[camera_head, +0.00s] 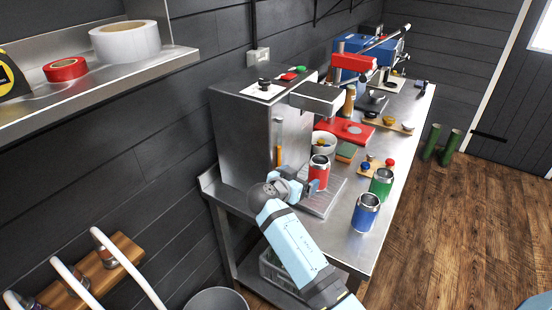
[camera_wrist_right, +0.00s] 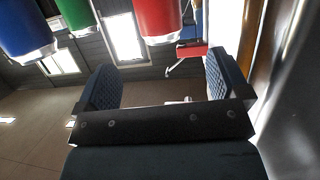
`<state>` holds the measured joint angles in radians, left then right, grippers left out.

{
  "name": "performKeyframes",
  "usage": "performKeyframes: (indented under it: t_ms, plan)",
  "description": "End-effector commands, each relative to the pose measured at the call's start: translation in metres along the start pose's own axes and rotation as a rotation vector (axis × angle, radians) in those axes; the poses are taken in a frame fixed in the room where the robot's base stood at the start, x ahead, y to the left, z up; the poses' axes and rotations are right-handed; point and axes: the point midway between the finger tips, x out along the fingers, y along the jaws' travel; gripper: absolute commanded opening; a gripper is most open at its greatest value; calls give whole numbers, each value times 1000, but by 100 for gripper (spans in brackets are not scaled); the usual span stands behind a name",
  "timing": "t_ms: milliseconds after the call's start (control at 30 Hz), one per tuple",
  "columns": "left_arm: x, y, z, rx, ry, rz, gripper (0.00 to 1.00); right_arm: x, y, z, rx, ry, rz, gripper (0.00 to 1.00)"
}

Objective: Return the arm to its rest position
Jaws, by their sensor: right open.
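My right gripper (camera_head: 303,182) is at the front of the steel filling machine (camera_head: 245,135), close to a red can (camera_head: 319,174) that stands upright on the machine's drip tray (camera_head: 328,202). In the right wrist view, my right gripper (camera_wrist_right: 160,85) has its two padded fingers spread with nothing between them. The red can (camera_wrist_right: 160,18) shows beyond the fingertips there, apart from them. My left gripper is in neither view.
A green can (camera_head: 381,184) and a blue can (camera_head: 365,212) stand on the steel bench (camera_head: 395,160) right of the tray. A white bowl (camera_head: 324,142), a sponge (camera_head: 346,152) and a red-based press (camera_head: 345,131) stand behind. A steel shelf (camera_head: 120,78) juts out at upper left. Open floor lies right.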

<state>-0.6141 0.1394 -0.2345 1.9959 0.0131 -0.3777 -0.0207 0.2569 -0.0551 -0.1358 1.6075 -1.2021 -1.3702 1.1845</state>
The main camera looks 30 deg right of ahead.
Motion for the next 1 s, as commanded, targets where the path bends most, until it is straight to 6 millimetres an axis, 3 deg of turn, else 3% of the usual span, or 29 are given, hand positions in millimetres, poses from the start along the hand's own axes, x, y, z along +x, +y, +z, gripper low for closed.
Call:
performKeyframes:
  t_ms: [167, 267, 433, 600, 800, 1000]
  plan:
    - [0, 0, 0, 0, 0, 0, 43, 0, 2, 2, -5, -5, 0, 94]
    - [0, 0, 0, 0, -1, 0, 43, -2, 17, 16, -44, -52, -8, 94]
    - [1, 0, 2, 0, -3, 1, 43, -19, 83, 68, -236, -269, -87, 94]
    - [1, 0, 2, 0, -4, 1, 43, -66, 161, 112, -494, -515, -288, 94]
    - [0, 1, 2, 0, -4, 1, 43, -118, 217, 129, -697, -669, -517, 94]
    - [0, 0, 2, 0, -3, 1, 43, -159, 254, 130, -829, -747, -703, 94]
